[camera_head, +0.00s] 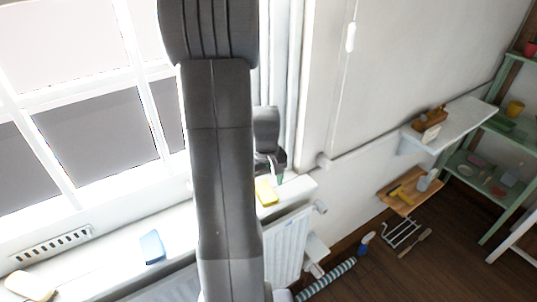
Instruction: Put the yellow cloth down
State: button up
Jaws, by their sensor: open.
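A small yellow piece, which looks like the yellow cloth (266,194), lies on the right end of the white window sill. My gripper (276,177) is just above and beside it, pointing down at the sill, and is open. My arm hides part of the sill to the left of the cloth. I cannot tell whether a fingertip touches the cloth.
A blue item (152,247) and a cream item (31,285) lie further left on the sill (105,262). A radiator (287,248) is below. A white wall shelf (460,120), a wooden shelf (408,207) and a green rack (497,205) stand at right.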

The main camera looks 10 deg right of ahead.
aim_at(269, 190)
notch_tip(269, 190, up, 12)
jog(key=shift+s+d+f, duration=0.25)
jog(key=shift+s+d, duration=0.1)
jog(key=shift+s, duration=0.05)
jog(key=f, duration=1.3)
jog(key=shift+w+a+f, duration=0.25)
jog(key=shift+a+f, duration=0.1)
jog(key=shift+w+f, duration=0.1)
jog(key=shift+w, duration=0.05)
dwell(0.7)
